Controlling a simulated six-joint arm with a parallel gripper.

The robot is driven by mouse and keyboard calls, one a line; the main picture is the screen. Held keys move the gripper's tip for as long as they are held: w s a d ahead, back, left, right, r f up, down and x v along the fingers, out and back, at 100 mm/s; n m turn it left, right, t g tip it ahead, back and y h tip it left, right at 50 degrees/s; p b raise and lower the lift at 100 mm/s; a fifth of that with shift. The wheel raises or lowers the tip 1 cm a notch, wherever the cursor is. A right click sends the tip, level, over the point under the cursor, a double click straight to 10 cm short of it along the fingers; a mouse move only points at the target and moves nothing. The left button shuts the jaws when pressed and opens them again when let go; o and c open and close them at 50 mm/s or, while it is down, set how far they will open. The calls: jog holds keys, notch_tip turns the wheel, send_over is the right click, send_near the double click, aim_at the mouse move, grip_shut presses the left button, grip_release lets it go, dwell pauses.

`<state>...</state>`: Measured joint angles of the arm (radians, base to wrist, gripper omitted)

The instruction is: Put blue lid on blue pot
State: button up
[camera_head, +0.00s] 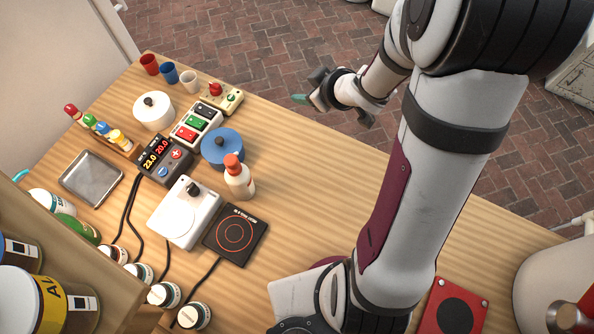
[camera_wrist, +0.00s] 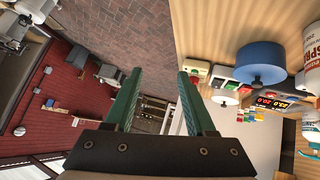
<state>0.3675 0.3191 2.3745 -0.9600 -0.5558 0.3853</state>
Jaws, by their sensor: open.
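The blue pot (camera_head: 221,150) stands on the wooden table, right of the button boxes. A blue top with a black knob (camera_head: 220,141) sits level on it and looks like the blue lid; the seam cannot be made out. The blue pot also shows in the wrist view (camera_wrist: 260,60), right of my fingers, knob pointing down in the picture. My gripper (camera_wrist: 159,80) is open and empty, with green fingers apart. In the head view it hangs in the air beyond the table's far edge, right of and well apart from the blue pot.
A red-capped white bottle (camera_head: 238,180) stands close to the blue pot. A white pot (camera_head: 153,111), button boxes (camera_head: 196,125), a white appliance (camera_head: 184,213) and a black hotplate (camera_head: 236,235) are nearby. The table between the blue pot and my arm is clear.

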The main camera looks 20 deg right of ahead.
jog(key=s+d+r+m+g+h, duration=0.2)
jog(key=s+r+m+h, duration=0.1)
jog(key=s+m, duration=0.15)
jog(key=s+d+r+m+g+h, duration=0.1)
jog(key=s+d+r+m+h, duration=0.15)
jog(key=s, duration=0.25)
jog(key=s+a+r+m+g+y, duration=0.1)
jog(key=s+a+m+g+y, duration=0.1)
jog(key=s+a, duration=0.5)
jog(key=s+a+r+m+g+y, duration=0.1)
jog(key=s+a+m+g+y, duration=0.2)
jog(key=s+a, duration=0.3)
jog(key=s, duration=0.5)
jog(key=shift+s+a+r+g, duration=0.15)
jog(key=shift+a+r+g, duration=0.2)
jog(key=shift+r+g, duration=0.05)
